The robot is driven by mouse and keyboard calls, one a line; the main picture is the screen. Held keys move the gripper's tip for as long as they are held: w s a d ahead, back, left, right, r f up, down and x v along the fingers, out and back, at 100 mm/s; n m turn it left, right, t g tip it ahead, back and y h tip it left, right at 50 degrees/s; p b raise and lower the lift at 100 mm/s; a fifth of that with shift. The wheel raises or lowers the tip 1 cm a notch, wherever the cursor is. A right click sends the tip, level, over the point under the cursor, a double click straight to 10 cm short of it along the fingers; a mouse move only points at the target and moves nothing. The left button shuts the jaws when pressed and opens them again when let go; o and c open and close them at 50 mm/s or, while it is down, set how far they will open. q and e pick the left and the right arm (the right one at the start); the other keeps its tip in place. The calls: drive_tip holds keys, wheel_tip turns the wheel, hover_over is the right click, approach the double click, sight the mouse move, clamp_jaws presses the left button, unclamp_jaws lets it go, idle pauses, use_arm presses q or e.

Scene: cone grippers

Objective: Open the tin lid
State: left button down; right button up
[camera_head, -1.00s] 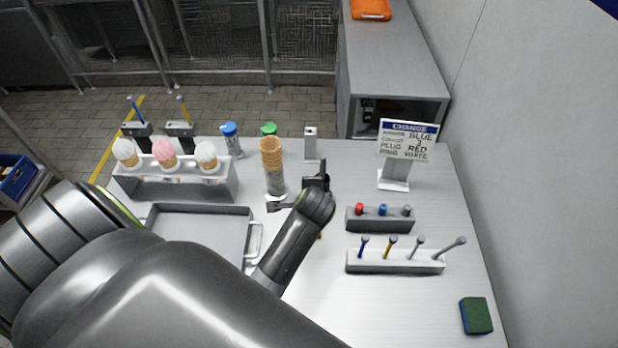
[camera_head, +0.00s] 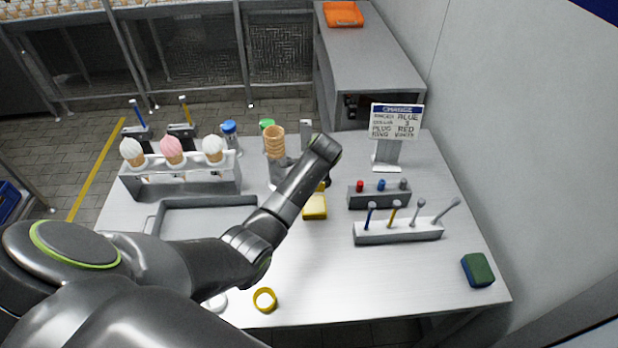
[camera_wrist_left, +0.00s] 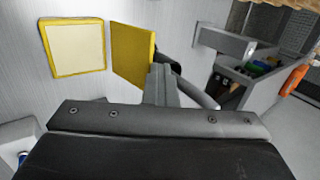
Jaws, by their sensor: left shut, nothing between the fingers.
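A small yellow tin (camera_head: 314,207) stands on the table, partly behind my left arm. In the left wrist view the tin (camera_wrist_left: 75,50) shows as a pale square with a yellow rim. A yellow panel, seemingly its lid (camera_wrist_left: 130,55), stands raised at an angle beside it. My left gripper (camera_wrist_left: 160,80) is shut and empty, its fingertips close against the edge of the panel; I cannot tell whether they touch. In the head view my wrist hides the fingers. My right gripper is not in view.
A cone stack (camera_head: 274,142) stands behind my left wrist. A rack of ice-cream cones (camera_head: 180,180) and a grey tray (camera_head: 205,220) lie left. Plug and stick blocks (camera_head: 398,232), a sign (camera_head: 397,120) and a sponge (camera_head: 478,270) stand right. A yellow ring (camera_head: 265,299) lies in front.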

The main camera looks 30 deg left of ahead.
use_arm(q)
drive_tip(key=shift+w+a+f, duration=0.25)
drive_tip(key=shift+w, duration=0.15)
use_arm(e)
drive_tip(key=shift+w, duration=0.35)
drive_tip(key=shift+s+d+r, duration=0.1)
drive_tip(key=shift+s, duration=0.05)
